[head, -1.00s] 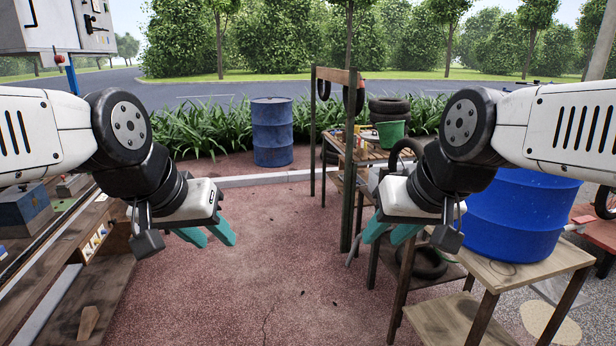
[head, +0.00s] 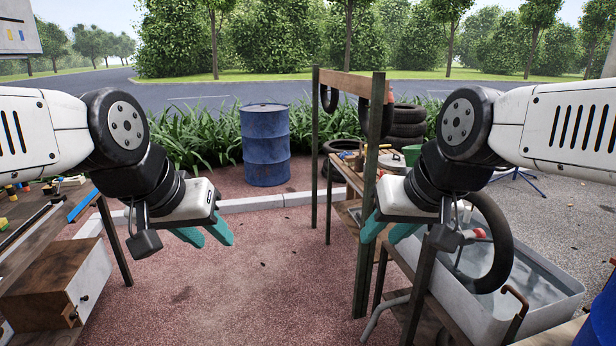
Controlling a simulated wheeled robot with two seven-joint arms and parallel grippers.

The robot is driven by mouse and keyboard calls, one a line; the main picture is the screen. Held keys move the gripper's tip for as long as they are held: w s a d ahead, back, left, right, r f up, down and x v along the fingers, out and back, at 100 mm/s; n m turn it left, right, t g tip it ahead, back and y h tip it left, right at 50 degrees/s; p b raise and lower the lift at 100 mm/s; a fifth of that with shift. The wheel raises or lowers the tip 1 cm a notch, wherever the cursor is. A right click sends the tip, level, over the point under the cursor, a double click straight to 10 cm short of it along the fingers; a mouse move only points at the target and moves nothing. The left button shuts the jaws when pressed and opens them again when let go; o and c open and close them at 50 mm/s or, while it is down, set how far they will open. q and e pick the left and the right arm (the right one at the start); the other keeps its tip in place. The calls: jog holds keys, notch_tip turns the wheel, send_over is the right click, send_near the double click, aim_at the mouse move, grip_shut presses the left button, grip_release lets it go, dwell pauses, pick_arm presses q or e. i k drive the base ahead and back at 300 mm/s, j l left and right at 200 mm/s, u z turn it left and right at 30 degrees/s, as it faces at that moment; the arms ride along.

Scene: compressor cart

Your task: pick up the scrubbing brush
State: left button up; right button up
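I cannot make out a scrubbing brush in the head view. Small items lie on the wooden bench (head: 343,172) at centre right, too small to tell apart. My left gripper (head: 207,238) hangs over the red ground at left centre, its teal fingers apart and empty. My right gripper (head: 386,238) is near the bench post, its teal fingers also apart with nothing visible between them. My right arm hides part of the bench and of the things behind it.
A grey water trough (head: 540,290) with a black inner tube (head: 497,250) stands at right. A wooden workbench (head: 40,225) with a cabinet (head: 65,285) is at left. A blue barrel (head: 265,145) stands ahead by the kerb. The red ground (head: 255,290) between the benches is clear.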

aim_at(349, 160)
jog(key=i, duration=2.1)
jog(key=i+u, duration=0.1)
jog(key=i, duration=0.7)
jog(key=i+l+u, duration=0.1)
jog(key=i, duration=0.7)
jog(key=l, duration=0.1)
